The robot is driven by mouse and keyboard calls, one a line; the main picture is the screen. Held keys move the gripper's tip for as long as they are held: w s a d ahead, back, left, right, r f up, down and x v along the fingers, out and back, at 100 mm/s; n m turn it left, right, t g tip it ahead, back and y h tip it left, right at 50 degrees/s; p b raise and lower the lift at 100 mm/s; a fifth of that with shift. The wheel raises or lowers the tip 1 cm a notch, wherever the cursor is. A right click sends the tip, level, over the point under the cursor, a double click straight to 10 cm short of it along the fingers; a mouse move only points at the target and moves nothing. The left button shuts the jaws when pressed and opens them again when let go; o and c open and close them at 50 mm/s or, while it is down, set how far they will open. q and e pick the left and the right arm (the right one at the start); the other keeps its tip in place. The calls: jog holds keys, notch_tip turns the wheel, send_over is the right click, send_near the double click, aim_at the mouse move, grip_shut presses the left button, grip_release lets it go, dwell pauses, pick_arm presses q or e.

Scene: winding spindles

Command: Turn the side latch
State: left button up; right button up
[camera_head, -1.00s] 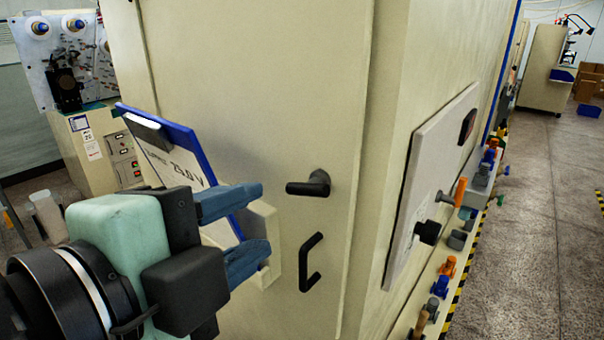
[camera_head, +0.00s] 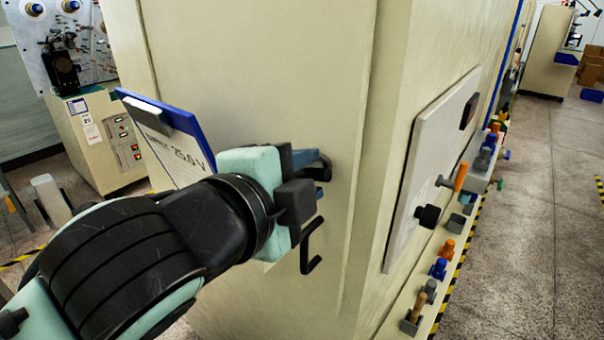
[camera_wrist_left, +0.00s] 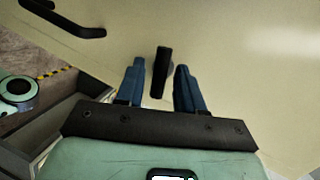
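The side latch is a black lever on the cream cabinet (camera_head: 250,70). In the left wrist view the latch (camera_wrist_left: 161,72) stands between the two blue fingers, with a gap on each side. My left gripper (camera_head: 318,166) is open around it, close to the cabinet side. In the left wrist view the open gripper (camera_wrist_left: 160,66) shows both fingertips apart. In the head view my gripper hides most of the latch. My right gripper is in neither view.
A black pull handle (camera_head: 311,255) sits just below the gripper and also shows in the left wrist view (camera_wrist_left: 65,18). A blue clipboard (camera_head: 192,125) is left of the latch. A grey panel (camera_head: 432,165) and a ledge with several colored pieces are to the right.

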pick_arm(q)
grip_shut()
jog(key=shift+a, duration=0.1)
jog(key=shift+n+g+h, duration=0.3)
jog(key=shift+n+g, duration=0.2)
jog(key=shift+n, duration=0.6)
jog(key=shift+w+a+n+h, duration=0.1)
jog(key=shift+n+h, duration=0.4)
jog(key=shift+n, duration=0.5)
jog(key=n+g+h, duration=0.1)
jog(key=n, duration=0.1)
jog(key=shift+n, duration=0.3)
jog(key=shift+w+a+n+g+h+b, duration=0.1)
jog(key=shift+n+g+h+b, duration=0.3)
jog(key=shift+n, duration=0.6)
jog(key=shift+n+g+h+b, duration=0.2)
jog(key=shift+n+h+b, duration=0.15)
jog(key=shift+n+h, duration=0.45)
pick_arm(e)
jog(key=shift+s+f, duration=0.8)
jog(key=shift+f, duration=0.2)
pick_arm(q)
jog(key=shift+n, duration=0.3)
